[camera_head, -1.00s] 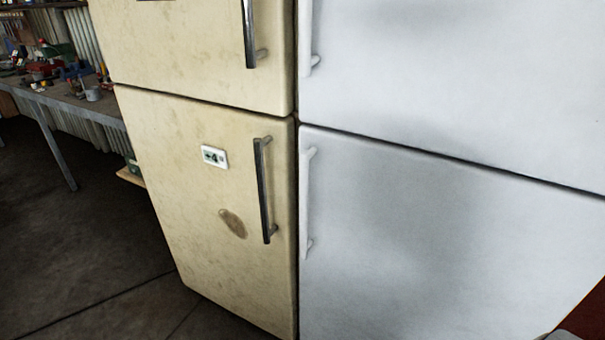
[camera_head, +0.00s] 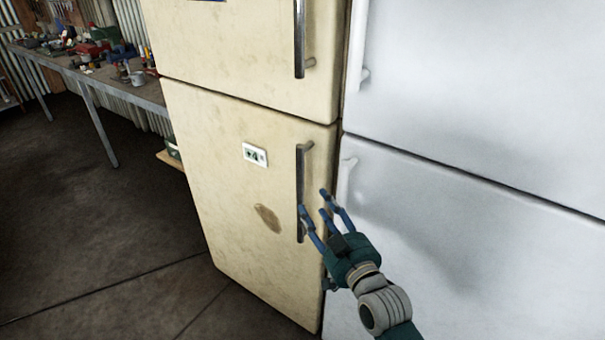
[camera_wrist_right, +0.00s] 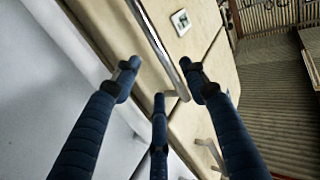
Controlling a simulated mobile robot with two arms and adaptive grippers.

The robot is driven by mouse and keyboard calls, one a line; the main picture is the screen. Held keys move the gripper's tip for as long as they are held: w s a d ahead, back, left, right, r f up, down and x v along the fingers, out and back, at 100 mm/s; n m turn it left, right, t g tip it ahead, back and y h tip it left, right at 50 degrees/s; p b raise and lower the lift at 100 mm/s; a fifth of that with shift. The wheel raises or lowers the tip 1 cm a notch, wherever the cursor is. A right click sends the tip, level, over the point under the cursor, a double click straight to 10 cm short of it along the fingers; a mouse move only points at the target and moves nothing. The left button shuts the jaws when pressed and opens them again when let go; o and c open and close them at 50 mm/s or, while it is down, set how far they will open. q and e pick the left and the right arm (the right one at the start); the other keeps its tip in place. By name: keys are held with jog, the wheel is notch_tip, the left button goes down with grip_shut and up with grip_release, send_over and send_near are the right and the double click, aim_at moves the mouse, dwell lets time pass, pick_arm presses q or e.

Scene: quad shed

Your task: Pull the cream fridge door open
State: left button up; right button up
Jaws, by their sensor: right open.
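The cream fridge (camera_head: 235,185) stands left of a white fridge, with an upper and a lower door, both shut. The lower door has a vertical dark metal handle (camera_head: 300,180) near its right edge, a small white sign and a brown stain. The upper door has its own handle (camera_head: 299,40). My right gripper (camera_head: 318,210) is open in front of the lower handle, its blue fingers near the handle's lower half. In the right wrist view the handle (camera_wrist_right: 160,45) runs between the spread fingers (camera_wrist_right: 158,75). I cannot tell whether they touch it. My left gripper is not in view.
The white fridge (camera_head: 470,220) stands close on the right, with its own white handles (camera_head: 347,185). A cluttered workbench (camera_head: 135,88) is at the back left. The concrete floor (camera_head: 90,230) left of the cream fridge is clear.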

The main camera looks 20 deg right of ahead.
aim_at(302, 178)
jog(key=w, duration=0.3)
jog(key=w+r+p, duration=0.1)
jog(key=w, duration=0.3)
jog(key=w+p, duration=0.1)
jog(key=w, duration=0.2)
jog(key=shift+w+a+r, duration=0.3)
jog(key=shift+w+a, duration=0.05)
jog(key=shift+w, duration=0.05)
grip_shut()
